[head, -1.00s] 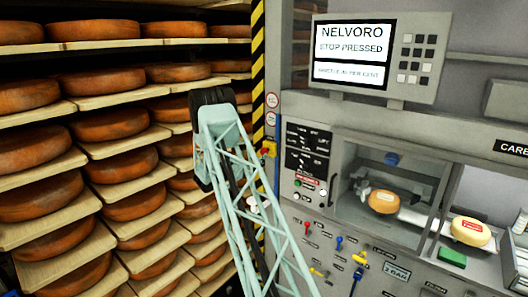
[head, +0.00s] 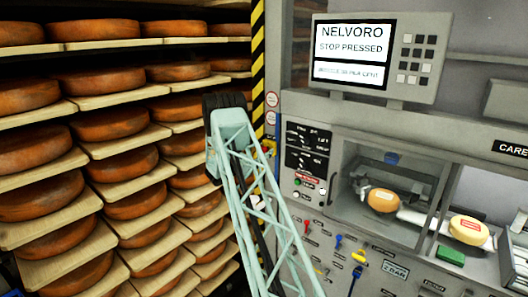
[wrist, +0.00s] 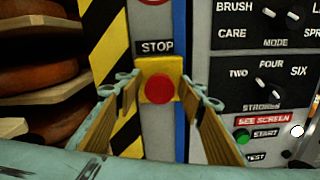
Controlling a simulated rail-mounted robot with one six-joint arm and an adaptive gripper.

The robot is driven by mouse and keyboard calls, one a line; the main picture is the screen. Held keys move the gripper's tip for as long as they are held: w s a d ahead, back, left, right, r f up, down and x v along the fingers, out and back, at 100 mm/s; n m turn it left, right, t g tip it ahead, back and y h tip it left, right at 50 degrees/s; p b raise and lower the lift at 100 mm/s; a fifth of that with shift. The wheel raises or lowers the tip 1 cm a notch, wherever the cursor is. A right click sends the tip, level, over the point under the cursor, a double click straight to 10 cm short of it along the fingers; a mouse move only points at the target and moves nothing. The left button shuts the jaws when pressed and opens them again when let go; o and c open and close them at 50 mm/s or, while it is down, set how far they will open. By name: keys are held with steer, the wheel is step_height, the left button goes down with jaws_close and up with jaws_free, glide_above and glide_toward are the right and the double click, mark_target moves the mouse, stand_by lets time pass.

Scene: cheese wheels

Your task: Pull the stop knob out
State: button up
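The red stop knob (wrist: 159,89) sits on a yellow box under a STOP label in the wrist view. My gripper (wrist: 160,94) is open, with one wood-coloured finger to the left of the knob and one to the right. Gaps show between the fingers and the knob, and nothing is held. How far the fingertips reach along the knob's depth is hard to tell. The screen (head: 352,50) reads "STOP PRESSED".
Right of the stop box is a panel with mode and strokes dials (wrist: 268,83) and a green start button (wrist: 242,136). A yellow-black striped post (wrist: 110,62) stands at left, beside shelves of cheese wheels (head: 120,123). A cheese (head: 383,201) sits in the machine's opening.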

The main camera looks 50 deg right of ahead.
steer(key=c, duration=1)
steer(key=shift+a+b, duration=0.1)
steer(key=shift+b, duration=0.2)
steer(key=shift+a+f+b, duration=0.1)
steer(key=shift+a+b, duration=0.6)
steer(key=shift+b, duration=0.2)
steer(key=o, duration=1.1)
steer(key=shift+a, duration=0.15)
steer(key=shift+o, duration=0.2)
